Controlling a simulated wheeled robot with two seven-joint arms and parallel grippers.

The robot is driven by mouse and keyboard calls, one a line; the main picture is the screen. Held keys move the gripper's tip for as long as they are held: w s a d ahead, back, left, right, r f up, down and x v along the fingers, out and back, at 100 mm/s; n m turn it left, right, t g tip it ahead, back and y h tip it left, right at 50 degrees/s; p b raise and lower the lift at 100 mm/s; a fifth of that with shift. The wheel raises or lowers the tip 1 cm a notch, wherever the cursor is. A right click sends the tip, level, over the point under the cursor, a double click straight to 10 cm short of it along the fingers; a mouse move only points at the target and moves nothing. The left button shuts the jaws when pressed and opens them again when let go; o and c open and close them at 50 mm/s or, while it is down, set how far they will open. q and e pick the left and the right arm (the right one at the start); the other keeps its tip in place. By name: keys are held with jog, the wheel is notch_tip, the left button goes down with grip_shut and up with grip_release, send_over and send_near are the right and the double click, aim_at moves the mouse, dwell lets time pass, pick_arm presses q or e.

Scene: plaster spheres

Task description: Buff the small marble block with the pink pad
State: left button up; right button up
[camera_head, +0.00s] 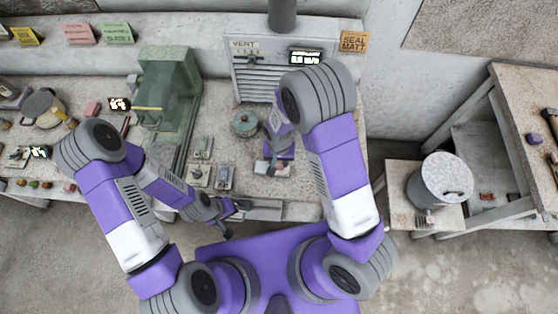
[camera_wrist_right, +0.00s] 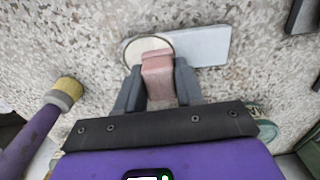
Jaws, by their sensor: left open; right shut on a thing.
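My right gripper (camera_wrist_right: 155,80) is shut on a pink pad (camera_wrist_right: 158,78) and holds it low over the speckled worktop. The pad's far end overlaps a round white disc with a dark rim (camera_wrist_right: 134,50) in the wrist view; I cannot tell whether they touch. A pale, smooth rectangular slab (camera_wrist_right: 205,46), perhaps the small marble block, lies beside the disc. In the head view my right gripper (camera_head: 275,168) is over the bench below the vent, with the pad largely hidden. My left gripper (camera_head: 236,210) is open and empty near the bench's front edge.
A green lidded pot (camera_head: 245,123) stands behind my right gripper. Several small device-like blocks (camera_head: 200,175) lie to its left, near a green glass-sided case (camera_head: 168,85). A grey metal bin (camera_head: 440,180) stands on a low stand at right.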

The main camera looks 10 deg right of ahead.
jog(key=shift+w+d+f, duration=0.1)
jog(key=shift+w, duration=0.4)
jog(key=shift+s, duration=0.6)
jog(key=shift+s+a, duration=0.35)
jog(key=shift+s, duration=0.35)
jog(key=shift+w+d, duration=0.2)
jog(key=shift+w, duration=0.45)
jog(key=shift+w+d+b, duration=0.15)
jog(key=shift+w+b, duration=0.15)
jog(key=shift+w, duration=0.3)
jog(key=shift+s+a, duration=0.2)
jog(key=shift+s, duration=0.45)
jog(key=shift+s+a, duration=0.15)
jog(key=shift+s, duration=0.5)
jog(key=shift+w+r+p, duration=0.1)
jog(key=shift+r+p, duration=0.1)
jog(key=shift+p, duration=0.1)
